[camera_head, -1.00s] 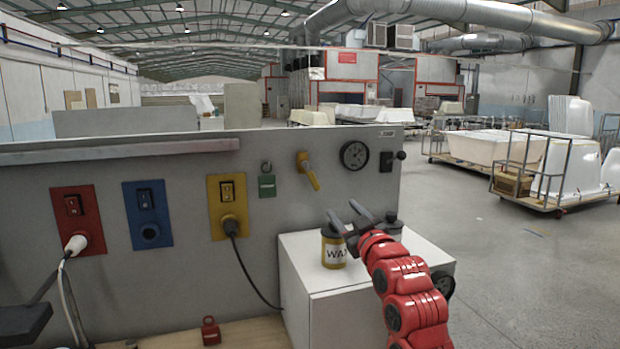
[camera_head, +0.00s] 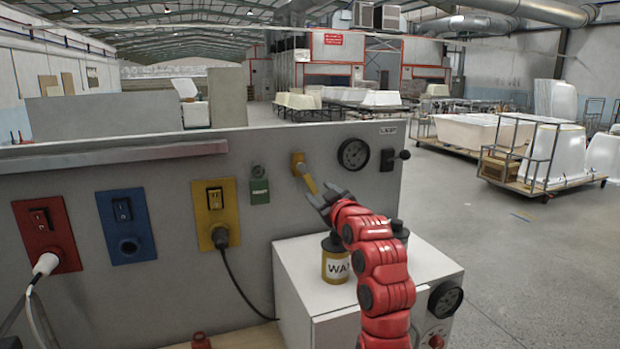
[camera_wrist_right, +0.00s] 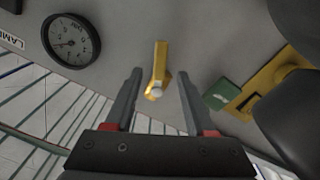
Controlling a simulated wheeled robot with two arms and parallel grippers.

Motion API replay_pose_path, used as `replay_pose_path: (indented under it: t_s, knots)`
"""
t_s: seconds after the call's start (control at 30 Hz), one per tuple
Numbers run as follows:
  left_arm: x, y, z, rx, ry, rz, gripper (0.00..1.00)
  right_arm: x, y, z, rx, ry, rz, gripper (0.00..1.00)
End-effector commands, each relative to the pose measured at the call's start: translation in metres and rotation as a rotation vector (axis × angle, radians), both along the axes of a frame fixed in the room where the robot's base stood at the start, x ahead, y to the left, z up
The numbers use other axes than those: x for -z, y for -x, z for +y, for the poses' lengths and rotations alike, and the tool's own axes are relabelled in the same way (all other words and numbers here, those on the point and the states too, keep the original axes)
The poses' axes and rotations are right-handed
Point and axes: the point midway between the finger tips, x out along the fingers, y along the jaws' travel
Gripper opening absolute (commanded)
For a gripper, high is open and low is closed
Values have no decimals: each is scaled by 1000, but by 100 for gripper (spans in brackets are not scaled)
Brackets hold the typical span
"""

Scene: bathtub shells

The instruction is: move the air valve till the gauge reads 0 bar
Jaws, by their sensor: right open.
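The air valve (camera_head: 308,178) is a yellow lever on a yellow mount on the grey panel, its handle slanting down to the right in the head view. The round dark gauge (camera_head: 353,153) is on the panel just right of it; its reading is too small to tell. My right gripper (camera_head: 327,199) is open beside the handle's lower end. In the right wrist view, the valve handle (camera_wrist_right: 158,68) lies ahead, between the lines of the two open fingers (camera_wrist_right: 160,98), not gripped. The gauge (camera_wrist_right: 71,41) shows at upper left there. My left gripper is not in view.
A WAX jar (camera_head: 335,262) and a dark-lidded container (camera_head: 399,232) stand on a white cabinet (camera_head: 425,258) under my right arm. A second gauge (camera_head: 445,298) is on the cabinet's side.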

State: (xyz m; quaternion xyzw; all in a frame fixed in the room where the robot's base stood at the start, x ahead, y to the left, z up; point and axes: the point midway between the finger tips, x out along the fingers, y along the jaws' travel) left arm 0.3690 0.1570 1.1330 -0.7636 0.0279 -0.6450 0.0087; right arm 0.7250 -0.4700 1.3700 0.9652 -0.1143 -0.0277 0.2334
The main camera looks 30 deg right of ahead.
Motion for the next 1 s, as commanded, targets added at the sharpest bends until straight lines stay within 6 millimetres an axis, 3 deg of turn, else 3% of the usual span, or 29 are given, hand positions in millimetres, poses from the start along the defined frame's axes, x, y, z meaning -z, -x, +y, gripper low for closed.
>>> replay_pose_path:
  t_s: [0.2,0.4,0.87,1.0]
  knots:
    - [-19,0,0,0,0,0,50,-1,-39,-8,-2,-4,6,55]
    - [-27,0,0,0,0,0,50,-1,-61,-14,-1,-2,1,55]
    - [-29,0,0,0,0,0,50,1,-71,-17,0,0,1,55]
    - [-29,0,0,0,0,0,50,1,-71,-17,0,-1,2,33]
